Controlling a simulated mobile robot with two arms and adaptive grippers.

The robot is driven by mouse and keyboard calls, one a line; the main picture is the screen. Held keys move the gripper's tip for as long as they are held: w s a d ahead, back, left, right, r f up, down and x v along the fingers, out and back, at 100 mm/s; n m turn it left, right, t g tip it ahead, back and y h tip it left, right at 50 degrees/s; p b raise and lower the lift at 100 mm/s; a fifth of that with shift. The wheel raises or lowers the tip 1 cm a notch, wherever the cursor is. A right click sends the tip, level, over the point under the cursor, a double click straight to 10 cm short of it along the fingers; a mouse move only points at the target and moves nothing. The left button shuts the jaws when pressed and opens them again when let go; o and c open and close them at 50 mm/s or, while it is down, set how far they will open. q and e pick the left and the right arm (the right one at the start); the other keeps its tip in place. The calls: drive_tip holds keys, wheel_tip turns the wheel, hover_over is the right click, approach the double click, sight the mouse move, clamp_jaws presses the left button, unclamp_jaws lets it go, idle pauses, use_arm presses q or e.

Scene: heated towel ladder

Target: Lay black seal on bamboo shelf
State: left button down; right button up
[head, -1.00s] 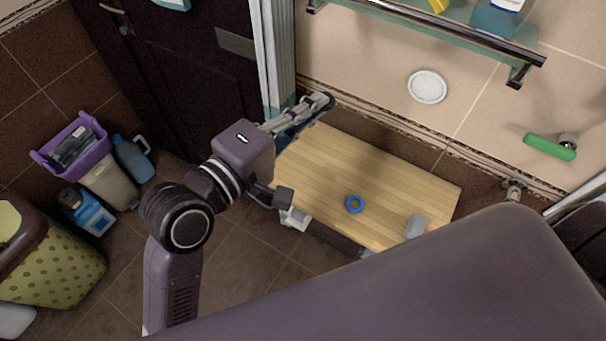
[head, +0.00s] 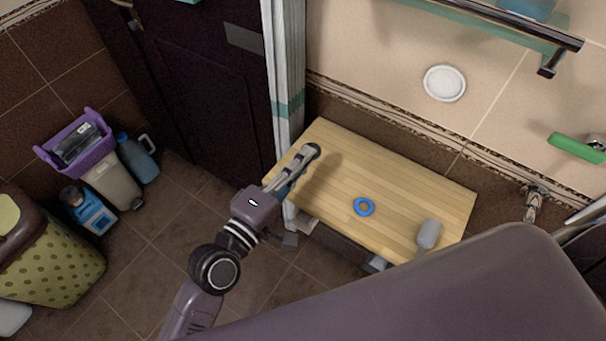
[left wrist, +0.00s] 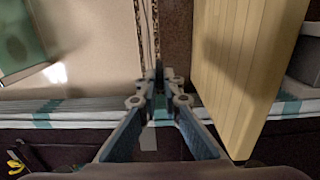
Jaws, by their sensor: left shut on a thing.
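The bamboo shelf (head: 400,188) is a light wooden board low against the tiled wall in the head view; its edge and top also show at right in the left wrist view (left wrist: 235,60). My left gripper (head: 308,154) is over the shelf's far left part in the head view. Its fingers converge in the left wrist view (left wrist: 158,84), shut on the black seal (head: 314,150), which is small, dark and mostly hidden by the fingertips. A shadow falls on the board beside it; I cannot tell whether the seal touches the wood. My right gripper is not in view.
A blue ring (head: 364,207) lies mid-shelf, and a grey object (head: 428,234) lies near its right end. A glass shelf with a metal rail (head: 500,27) is on the wall above. The board between gripper and ring is clear.

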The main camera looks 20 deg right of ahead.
sight(303, 183)
use_arm(q)
wheel_tip(303, 183, down, 4)
drive_tip(key=shift+r+b, duration=0.15)
drive_tip(key=shift+b, duration=0.5)
drive_tip(key=shift+f, duration=0.45)
drive_tip(key=shift+f+b, duration=0.6)
drive_tip(key=shift+f, duration=0.05)
drive_tip(key=c, duration=2.4)
unclamp_jaws()
drive_tip(key=shift+s+f, duration=0.1)
